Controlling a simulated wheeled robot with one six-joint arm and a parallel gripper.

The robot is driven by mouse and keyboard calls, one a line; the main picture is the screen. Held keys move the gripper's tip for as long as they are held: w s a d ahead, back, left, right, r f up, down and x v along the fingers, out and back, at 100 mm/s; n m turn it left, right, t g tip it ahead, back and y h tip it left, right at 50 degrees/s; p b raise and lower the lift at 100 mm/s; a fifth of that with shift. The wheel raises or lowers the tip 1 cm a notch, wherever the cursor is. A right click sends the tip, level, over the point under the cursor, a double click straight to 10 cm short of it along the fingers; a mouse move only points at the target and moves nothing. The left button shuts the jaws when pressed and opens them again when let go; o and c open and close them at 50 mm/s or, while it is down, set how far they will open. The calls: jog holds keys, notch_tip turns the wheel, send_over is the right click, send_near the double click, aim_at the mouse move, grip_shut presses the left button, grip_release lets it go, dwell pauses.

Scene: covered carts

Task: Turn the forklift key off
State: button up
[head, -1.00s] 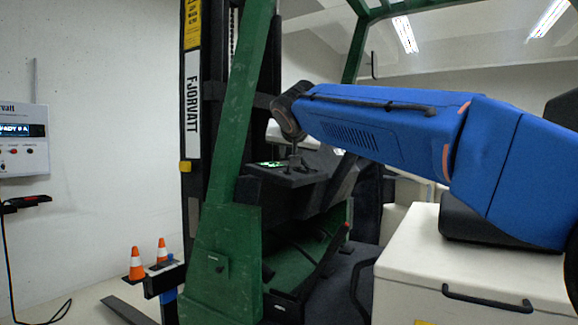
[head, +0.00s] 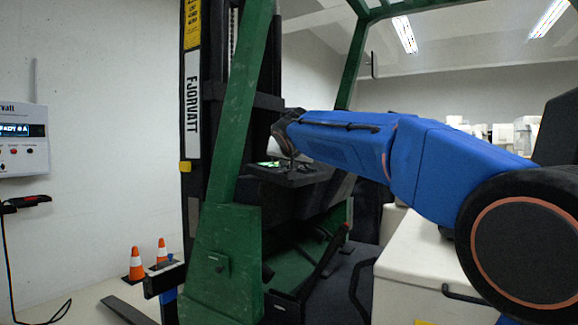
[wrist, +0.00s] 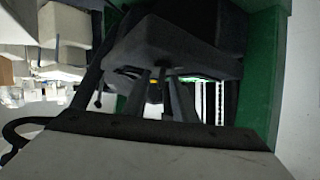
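The forklift's dark console (head: 290,176) is in the middle of the head view, with a small lit green display on it. My gripper (head: 290,158) points down over this console, close to its top, at the end of my blue arm. In the wrist view my gripper (wrist: 155,78) shows two grey fingers with a gap between them, so it looks open. A dark part with a small yellow-orange patch (wrist: 154,84) shows between and beyond the fingers. I cannot make out the key in either view, nor whether the fingers touch anything.
A green forklift post (head: 242,110) stands left of the console. A white covered box (head: 415,262) is in front at the right. Two orange cones (head: 136,264) and a wall control box (head: 20,140) are at the left. The console's dark underside crowds the wrist view.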

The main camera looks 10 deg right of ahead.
grip_shut()
jog(key=shift+n+y, duration=0.7)
jog(key=shift+f+n+y, duration=0.1)
jog(key=shift+n+y, duration=2.5)
jog(key=shift+y, duration=0.1)
jog(key=shift+n+g+y, duration=0.9)
jog(key=shift+n+y, duration=1.3)
jog(key=shift+n, duration=0.1)
jog(key=shift+n+g+y, duration=0.5)
jog(key=shift+n+y, duration=0.2)
jog(key=shift+n, duration=0.2)
jog(key=shift+a, duration=0.1)
